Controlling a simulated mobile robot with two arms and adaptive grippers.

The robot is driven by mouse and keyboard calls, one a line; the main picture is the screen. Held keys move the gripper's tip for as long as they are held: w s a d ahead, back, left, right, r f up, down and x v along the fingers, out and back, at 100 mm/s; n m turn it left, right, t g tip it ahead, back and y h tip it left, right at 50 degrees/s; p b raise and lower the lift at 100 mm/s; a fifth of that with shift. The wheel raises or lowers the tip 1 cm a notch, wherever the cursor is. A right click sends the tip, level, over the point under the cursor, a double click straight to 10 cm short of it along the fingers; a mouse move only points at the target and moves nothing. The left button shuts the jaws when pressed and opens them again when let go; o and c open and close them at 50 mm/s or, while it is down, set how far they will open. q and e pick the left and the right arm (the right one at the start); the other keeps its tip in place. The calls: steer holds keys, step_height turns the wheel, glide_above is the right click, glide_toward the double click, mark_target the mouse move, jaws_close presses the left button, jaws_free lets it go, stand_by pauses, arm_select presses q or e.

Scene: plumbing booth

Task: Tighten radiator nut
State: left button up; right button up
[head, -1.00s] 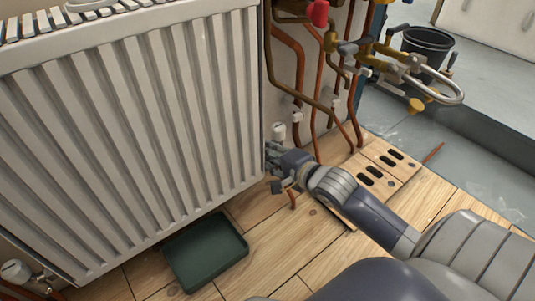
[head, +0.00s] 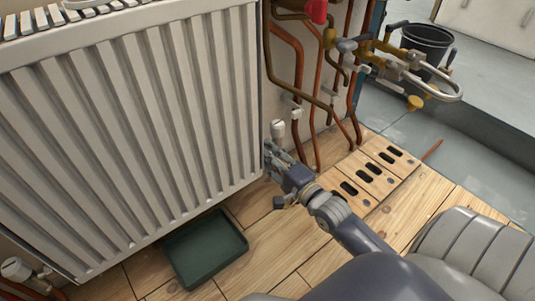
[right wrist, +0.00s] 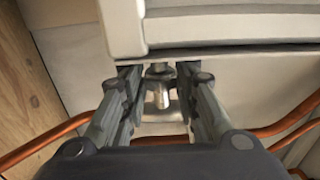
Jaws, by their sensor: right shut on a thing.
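The white ribbed radiator (head: 130,140) fills the left of the head view. My right gripper (head: 272,155) is at its lower right corner, below a white valve head (head: 277,128). In the right wrist view, the two fingers of this gripper (right wrist: 160,78) are on either side of a small metal fitting with the radiator nut (right wrist: 160,92), just under the radiator's edge. The gripper is shut on the nut. The fingers hide the nut in the head view. My left gripper is not in view.
A dark green tray (head: 205,255) lies on the wooden floor below the radiator. Copper pipes (head: 297,70) run down the wall close to my right gripper. Slotted floorboards (head: 370,170) lie to the right. A black bucket (head: 428,45) stands farther back.

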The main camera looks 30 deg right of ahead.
steer(key=shift+f, duration=0.1)
stand_by(0.3)
steer(key=o, duration=1.1)
steer(key=shift+c, duration=0.2)
steer(key=shift+s, duration=0.1)
steer(key=s+d, duration=0.1)
steer(key=s, duration=1)
steer(key=shift+s, duration=0.4)
